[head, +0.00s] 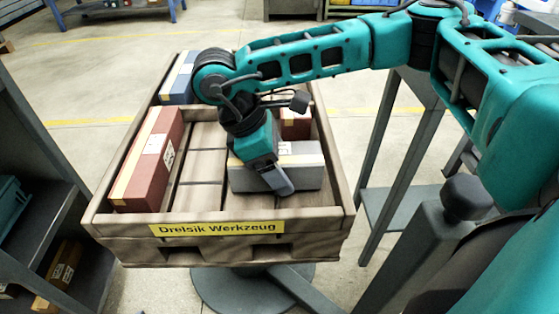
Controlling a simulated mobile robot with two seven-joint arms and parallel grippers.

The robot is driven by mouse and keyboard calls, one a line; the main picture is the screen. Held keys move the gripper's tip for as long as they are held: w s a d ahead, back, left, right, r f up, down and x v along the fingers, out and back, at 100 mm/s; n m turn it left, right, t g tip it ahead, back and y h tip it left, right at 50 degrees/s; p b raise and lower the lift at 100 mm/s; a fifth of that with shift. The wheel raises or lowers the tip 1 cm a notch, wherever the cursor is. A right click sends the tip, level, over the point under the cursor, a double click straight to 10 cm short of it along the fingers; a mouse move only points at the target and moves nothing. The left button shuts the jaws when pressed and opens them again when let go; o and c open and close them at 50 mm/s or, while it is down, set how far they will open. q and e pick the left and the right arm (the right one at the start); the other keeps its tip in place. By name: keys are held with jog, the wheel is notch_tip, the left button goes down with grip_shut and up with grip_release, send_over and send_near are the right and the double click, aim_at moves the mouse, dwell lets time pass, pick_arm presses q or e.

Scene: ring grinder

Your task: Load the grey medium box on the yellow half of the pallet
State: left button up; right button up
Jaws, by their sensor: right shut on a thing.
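The grey box (305,168) is inside the wooden pallet (340,168), toward its right front. My right gripper (276,182) reaches down from above and is shut on the grey box, with a finger over its front side. The box looks level and at or very near the pallet floor; I cannot tell whether it touches. The pallet's front carries a yellow label (217,228). No yellow-coloured half of the floor shows. My left gripper is out of view.
A long red box (149,165) lies along the pallet's left wall. A blue box (178,82) is at the back left. Another red box (297,126) is behind the grey one, partly hidden by my arm. Bare slats (202,165) show in the middle. A dark shelf (38,165) stands left.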

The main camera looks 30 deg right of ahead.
jog(key=o, duration=1.6)
jog(key=shift+f, duration=0.1)
jog(key=shift+c, duration=0.2)
jog(key=shift+r, duration=0.25)
jog(key=p+v, duration=0.3)
jog(key=v, duration=0.9)
jog(key=shift+s+d+r+p, duration=0.1)
jog(key=shift+s+d+p, duration=0.05)
jog(key=shift+p, duration=0.25)
jog(key=shift+r, duration=0.25)
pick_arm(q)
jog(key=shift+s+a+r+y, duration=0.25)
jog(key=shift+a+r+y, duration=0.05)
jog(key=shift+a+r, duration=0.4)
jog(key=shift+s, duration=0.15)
pick_arm(e)
jog(key=shift+a, duration=0.2)
